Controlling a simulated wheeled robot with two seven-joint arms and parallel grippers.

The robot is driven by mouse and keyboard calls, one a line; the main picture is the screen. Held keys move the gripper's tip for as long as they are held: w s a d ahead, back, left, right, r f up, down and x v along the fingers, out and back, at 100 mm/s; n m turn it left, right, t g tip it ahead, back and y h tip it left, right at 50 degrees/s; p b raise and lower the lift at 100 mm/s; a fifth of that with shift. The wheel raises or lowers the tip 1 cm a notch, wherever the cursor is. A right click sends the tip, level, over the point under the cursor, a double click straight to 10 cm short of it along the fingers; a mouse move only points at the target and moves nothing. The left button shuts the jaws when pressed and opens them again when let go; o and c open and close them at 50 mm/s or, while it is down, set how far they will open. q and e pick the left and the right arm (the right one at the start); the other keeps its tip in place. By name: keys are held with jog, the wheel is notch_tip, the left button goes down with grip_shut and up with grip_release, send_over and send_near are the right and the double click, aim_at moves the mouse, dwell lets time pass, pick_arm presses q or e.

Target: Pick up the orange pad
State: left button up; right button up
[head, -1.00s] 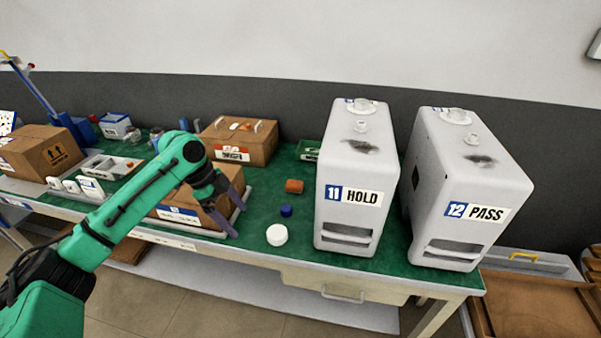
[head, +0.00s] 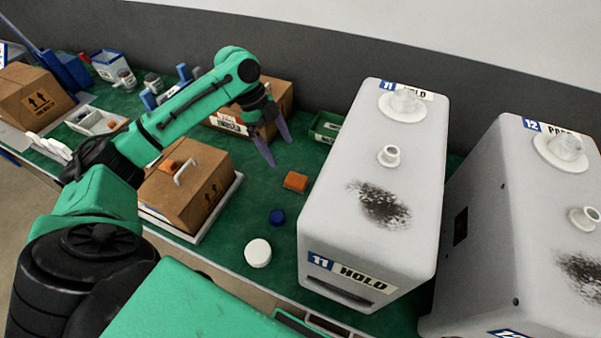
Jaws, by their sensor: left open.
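The orange pad (head: 296,181) is a small orange block lying on the green table top, left of the canister marked 11 HOLD. My left gripper (head: 282,153) is open and empty, with its two purple-grey fingers pointing down. In the picture its fingertips are a little above and left of the pad, apart from it. My right gripper is not seen.
The white canister 11 HOLD (head: 375,200) stands close right of the pad, with canister 12 (head: 530,230) beyond. A blue cap (head: 277,217) and a white cap (head: 258,253) lie nearer. Cardboard boxes (head: 188,185) stand left; a green tray (head: 325,127) lies behind.

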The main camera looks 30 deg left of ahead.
aim_at(296, 179)
pick_arm(q)
jog(key=x, duration=0.4)
jog(key=shift+s+d+p, duration=0.2)
jog(key=shift+s+p, duration=0.1)
jog(key=shift+s, duration=0.05)
jog(key=p+x, duration=0.1)
jog(key=x, duration=0.5)
jog(key=shift+w+d+f+p, duration=0.1)
jog(key=shift+w+f+p, duration=0.1)
jog(key=shift+f+p, duration=0.15)
jog(key=shift+f, duration=0.1)
jog(key=shift+c, duration=1.2)
jog(key=c, duration=1.2)
notch_tip(296, 179, up, 20)
jog(key=b, duration=0.1)
jog(key=shift+b, duration=0.4)
jog(key=o, duration=0.7)
jog(key=c, duration=0.5)
jog(key=shift+f, duration=0.1)
jog(key=shift+c, duration=0.3)
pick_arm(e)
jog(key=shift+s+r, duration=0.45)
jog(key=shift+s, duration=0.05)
